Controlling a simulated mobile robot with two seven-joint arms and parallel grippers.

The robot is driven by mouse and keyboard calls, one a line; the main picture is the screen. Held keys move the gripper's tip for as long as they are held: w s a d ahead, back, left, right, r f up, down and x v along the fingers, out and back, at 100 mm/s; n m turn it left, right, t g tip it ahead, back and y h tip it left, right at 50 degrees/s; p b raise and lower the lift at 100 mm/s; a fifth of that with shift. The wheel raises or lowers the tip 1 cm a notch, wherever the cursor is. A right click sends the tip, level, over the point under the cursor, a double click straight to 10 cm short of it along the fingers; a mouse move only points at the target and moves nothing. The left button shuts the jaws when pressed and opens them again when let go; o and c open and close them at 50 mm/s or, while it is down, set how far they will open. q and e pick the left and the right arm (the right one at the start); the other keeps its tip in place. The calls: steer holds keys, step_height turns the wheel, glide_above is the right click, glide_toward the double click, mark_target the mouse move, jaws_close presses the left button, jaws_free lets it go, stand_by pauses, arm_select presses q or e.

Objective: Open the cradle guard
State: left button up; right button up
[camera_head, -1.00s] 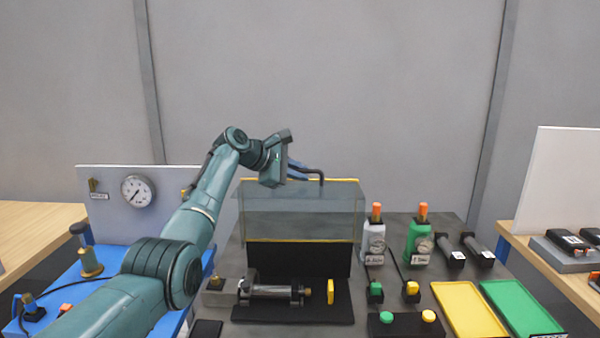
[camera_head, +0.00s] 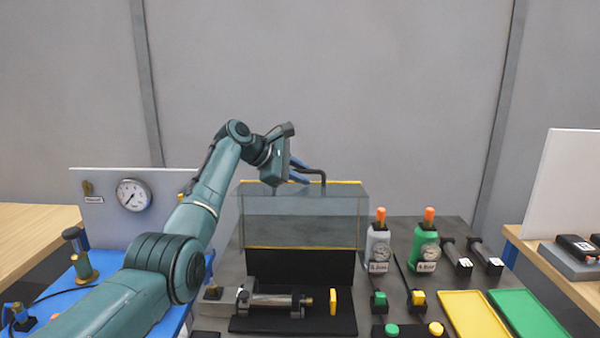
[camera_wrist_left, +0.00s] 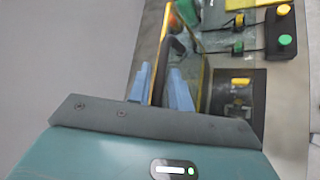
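The cradle guard (camera_head: 290,207) is a clear panel with yellow top and bottom edges. It stands raised behind the cradle (camera_head: 280,322), and the metal cylinder (camera_head: 275,301) in the cradle is uncovered. A bent black handle (camera_head: 322,174) sits at the guard's top edge; it also shows in the left wrist view (camera_wrist_left: 178,46). My left gripper (camera_head: 303,168) is at this handle, coming from the left. In the left wrist view its two blue fingers (camera_wrist_left: 160,87) are apart, with the guard's yellow edge between them in the picture. Contact with the handle is unclear. My right gripper is out of view.
Two bottles (camera_head: 378,247) (camera_head: 423,244) with orange tops stand right of the guard. Yellow (camera_head: 478,315) and green (camera_head: 530,313) trays lie further right. A button box (camera_head: 410,331) is in front. A gauge panel (camera_head: 110,207) stands left, behind my left arm.

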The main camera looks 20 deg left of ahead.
arm_select(q)
steer(key=shift+o, duration=1)
steer(key=shift+s, duration=0.1)
steer(key=shift+s+a+r, duration=0.1)
steer(key=shift+s+a, duration=0.05)
steer(key=shift+a, duration=0.05)
steer(key=b+v, duration=0.3)
steer(key=v, duration=0.8)
steer(key=shift+a+r, duration=0.1)
steer(key=shift+r, duration=0.05)
steer(key=shift+s+a+r+b, duration=0.3)
steer(key=shift+s+r, duration=0.1)
steer(key=shift+r, duration=0.1)
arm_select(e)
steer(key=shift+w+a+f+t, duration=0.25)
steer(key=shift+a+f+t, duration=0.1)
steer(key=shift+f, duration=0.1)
arm_select(q)
steer(key=shift+s+a, duration=0.15)
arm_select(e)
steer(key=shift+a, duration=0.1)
